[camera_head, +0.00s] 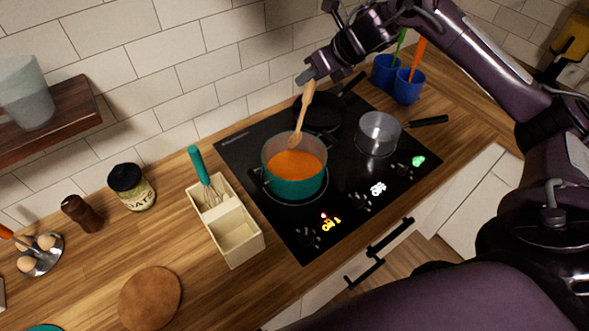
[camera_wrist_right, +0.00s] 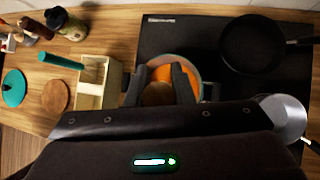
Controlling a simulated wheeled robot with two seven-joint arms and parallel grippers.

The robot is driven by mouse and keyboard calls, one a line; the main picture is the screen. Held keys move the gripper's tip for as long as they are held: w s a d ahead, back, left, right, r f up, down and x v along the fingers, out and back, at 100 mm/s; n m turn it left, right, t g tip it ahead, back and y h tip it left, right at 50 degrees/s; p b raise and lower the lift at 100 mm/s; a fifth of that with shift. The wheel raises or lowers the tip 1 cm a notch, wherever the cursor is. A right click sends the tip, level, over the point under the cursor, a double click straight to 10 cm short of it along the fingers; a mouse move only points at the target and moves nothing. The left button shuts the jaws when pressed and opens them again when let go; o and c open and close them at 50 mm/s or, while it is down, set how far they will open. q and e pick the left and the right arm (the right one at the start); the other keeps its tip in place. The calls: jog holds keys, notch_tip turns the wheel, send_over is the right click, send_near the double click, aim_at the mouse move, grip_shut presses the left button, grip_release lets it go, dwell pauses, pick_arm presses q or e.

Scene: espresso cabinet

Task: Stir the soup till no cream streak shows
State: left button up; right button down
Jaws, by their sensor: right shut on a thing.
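A teal pot (camera_head: 292,182) of orange soup (camera_head: 294,163) stands on the black cooktop (camera_head: 240,150). The soup surface looks evenly orange, and I make out no cream streak at this size. My right gripper (camera_head: 308,78) is above the pot, shut on the upper end of a wooden spoon (camera_head: 302,112). The spoon is tilted, with its head at the back of the pot by the soup; whether it dips in is unclear. In the right wrist view, the gripper fingers (camera_wrist_right: 160,84) and the spoon cover part of the soup. My left gripper is not in view.
A black frying pan (camera_head: 318,112) is behind the pot, and a steel saucepan (camera_head: 379,133) is to its right. A wooden caddy (camera_head: 232,230) with a teal-handled whisk (camera_head: 203,172) stands to the left. Blue cups (camera_head: 407,88) hold utensils at the back right.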

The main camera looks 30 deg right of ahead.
jog(key=shift+r, duration=0.1)
jog(key=shift+r, duration=2.45)
